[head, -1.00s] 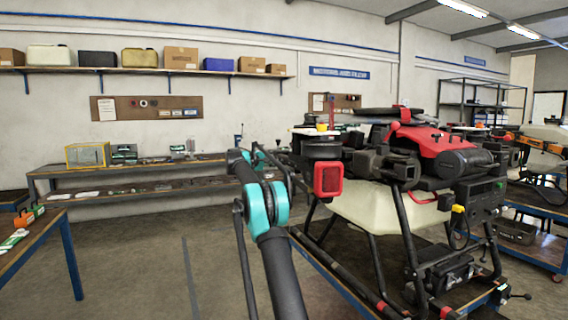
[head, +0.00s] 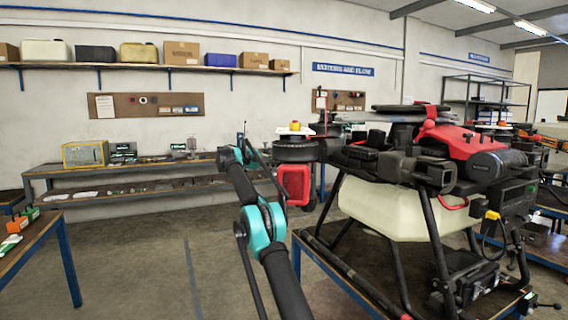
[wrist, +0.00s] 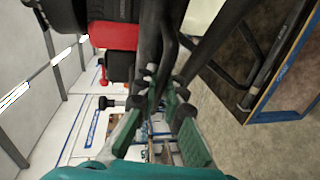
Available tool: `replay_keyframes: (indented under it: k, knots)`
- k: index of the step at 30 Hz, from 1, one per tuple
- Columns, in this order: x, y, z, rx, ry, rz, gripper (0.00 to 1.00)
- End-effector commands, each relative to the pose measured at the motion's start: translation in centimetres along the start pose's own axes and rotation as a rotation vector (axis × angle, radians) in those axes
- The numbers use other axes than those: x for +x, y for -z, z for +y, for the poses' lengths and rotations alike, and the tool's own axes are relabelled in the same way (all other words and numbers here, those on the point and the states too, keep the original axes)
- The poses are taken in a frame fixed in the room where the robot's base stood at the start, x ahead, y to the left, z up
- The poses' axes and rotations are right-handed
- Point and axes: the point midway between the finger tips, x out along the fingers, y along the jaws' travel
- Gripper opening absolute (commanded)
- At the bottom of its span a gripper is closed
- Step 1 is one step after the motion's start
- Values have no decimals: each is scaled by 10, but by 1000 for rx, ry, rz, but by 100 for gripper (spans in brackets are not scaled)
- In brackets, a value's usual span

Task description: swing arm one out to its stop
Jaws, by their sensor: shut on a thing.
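The spray drone (head: 468,143) stands on a blue-framed bench, with a red and black top and a pale tank (head: 385,210). Arm one's outer end carries a black motor (head: 295,150) and a red block (head: 294,184), sticking out left of the body. In the wrist view its black tube (wrist: 149,35) runs down between my fingers, with the red block (wrist: 113,36) beside it. In the head view my gripper (head: 266,162) is small and partly hidden at the left of the motor. The hinge is hard to make out.
A wall bench (head: 150,166) with small parts stands behind at the left. A table (head: 30,243) with tools is at the left edge. The floor (head: 150,265) between is open. Another drone (head: 550,138) stands at the right.

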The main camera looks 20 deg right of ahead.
Motion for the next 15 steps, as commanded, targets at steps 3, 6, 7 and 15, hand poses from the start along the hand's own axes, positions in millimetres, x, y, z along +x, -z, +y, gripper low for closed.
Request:
replay_keyframes:
  k: [3,6,7,15]
  knots:
    - [-2,0,-1,0,2,-2,0]
    - [-2,-1,-1,0,2,-2,11]
    - [-2,0,-1,-1,2,-2,15]
    - [-1,0,-1,-1,2,-1,31]
